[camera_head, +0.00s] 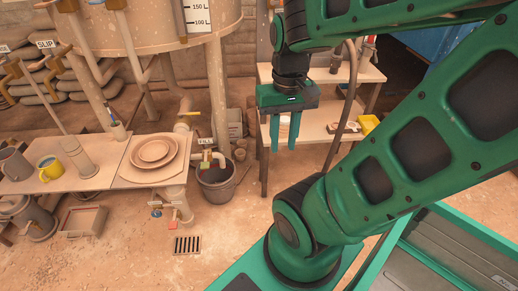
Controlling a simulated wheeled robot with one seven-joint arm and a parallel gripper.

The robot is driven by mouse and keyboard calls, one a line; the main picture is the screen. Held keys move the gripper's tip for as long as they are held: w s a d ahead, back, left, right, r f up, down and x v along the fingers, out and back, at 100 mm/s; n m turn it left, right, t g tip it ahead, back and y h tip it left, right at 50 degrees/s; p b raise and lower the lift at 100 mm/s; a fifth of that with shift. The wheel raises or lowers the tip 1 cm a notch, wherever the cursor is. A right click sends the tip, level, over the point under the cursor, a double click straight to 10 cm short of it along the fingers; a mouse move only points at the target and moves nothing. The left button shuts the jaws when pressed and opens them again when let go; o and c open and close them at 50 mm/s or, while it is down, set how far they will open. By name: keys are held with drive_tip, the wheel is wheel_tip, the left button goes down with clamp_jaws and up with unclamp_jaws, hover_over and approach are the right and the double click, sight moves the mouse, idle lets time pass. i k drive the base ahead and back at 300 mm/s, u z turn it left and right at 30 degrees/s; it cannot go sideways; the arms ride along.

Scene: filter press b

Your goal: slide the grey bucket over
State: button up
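The grey bucket (217,191) stands upright on the dusty floor, right of the plate table and under a pipe outlet. Some small items show inside its mouth, too small to name. My gripper (284,148) points down in mid-air, right of the bucket and higher in the picture. Its two green fingers are apart. The gripper is not touching the bucket.
A low table (100,178) with stacked plates (153,152) and a yellow mug (49,168) is left of the bucket. A shelf unit (335,80) stands behind my gripper. A floor drain (187,245) lies in front of the bucket. The floor between bucket and drain is clear.

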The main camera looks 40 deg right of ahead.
sight(222, 193)
drive_tip(key=z, duration=0.7)
drive_tip(key=i, duration=1.5)
